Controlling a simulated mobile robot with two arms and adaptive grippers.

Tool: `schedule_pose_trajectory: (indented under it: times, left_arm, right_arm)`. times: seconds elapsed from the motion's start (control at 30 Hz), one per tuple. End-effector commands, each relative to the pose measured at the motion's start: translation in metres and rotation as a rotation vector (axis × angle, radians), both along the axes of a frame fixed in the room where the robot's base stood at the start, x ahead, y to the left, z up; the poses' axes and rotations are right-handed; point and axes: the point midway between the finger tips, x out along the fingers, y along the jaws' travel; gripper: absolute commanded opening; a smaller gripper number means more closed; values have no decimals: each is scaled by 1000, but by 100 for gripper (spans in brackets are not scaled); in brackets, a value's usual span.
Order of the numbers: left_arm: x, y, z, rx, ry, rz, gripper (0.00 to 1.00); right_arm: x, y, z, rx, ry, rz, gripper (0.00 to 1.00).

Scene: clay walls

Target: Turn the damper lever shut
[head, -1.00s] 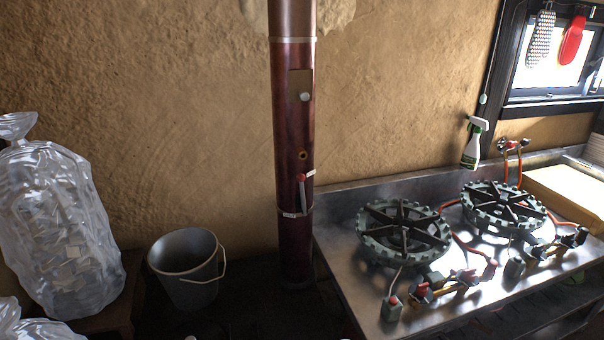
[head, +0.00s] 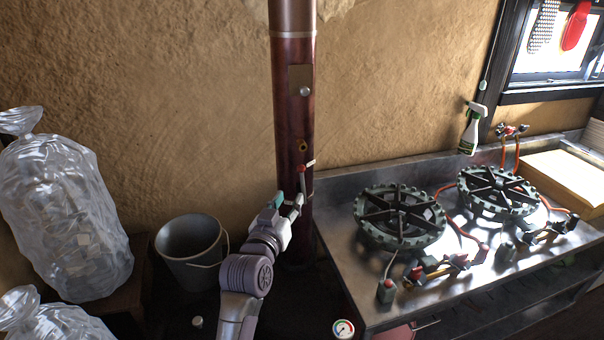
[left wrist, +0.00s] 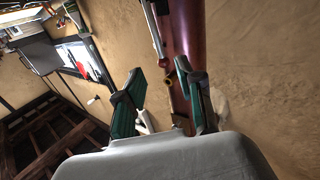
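The damper lever (head: 301,169) is a short bar with a red end on the front of the dark red flue pipe (head: 288,110). It hangs roughly upright below a small brass-coloured ring (head: 302,145). My left gripper (head: 290,200) is at the pipe, just below the lever's red end, and partly hides the lever's lower part. In the left wrist view its two green-padded fingers (left wrist: 165,98) are apart, with part of the pipe (left wrist: 186,30) beyond and between them. I cannot tell whether a finger touches the lever. My right gripper is not in view.
A steel counter (head: 340,228) with two gas burners stands right of the pipe. A grey bucket (head: 190,250) and clear filled bags (head: 65,215) are on the left. A round gauge (head: 343,328) is low in front. The clay wall (head: 180,100) is close behind the pipe.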

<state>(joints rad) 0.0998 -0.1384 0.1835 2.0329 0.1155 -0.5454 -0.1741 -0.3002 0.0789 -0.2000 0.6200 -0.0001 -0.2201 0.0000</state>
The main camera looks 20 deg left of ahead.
Motion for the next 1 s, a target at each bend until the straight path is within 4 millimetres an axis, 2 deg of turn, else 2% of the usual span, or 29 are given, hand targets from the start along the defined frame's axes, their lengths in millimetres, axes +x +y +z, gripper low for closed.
schedule_pose_trajectory:
  times: [0.1,0.3,0.5,0.7,0.97,1.0]
  left_arm:
    - [28,3,4,1,1,0,37]
    - [70,7,3,1,2,-1,37]
    - [97,11,1,2,3,-1,37]
    - [108,12,-1,2,3,0,37]
    - [108,12,-1,2,3,-1,37]
    - [108,12,-1,2,3,-1,31]
  right_arm:
    - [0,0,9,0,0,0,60]
    - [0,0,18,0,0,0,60]
    - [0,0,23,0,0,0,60]
    - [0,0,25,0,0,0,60]
    - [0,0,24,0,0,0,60]
    - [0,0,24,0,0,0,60]
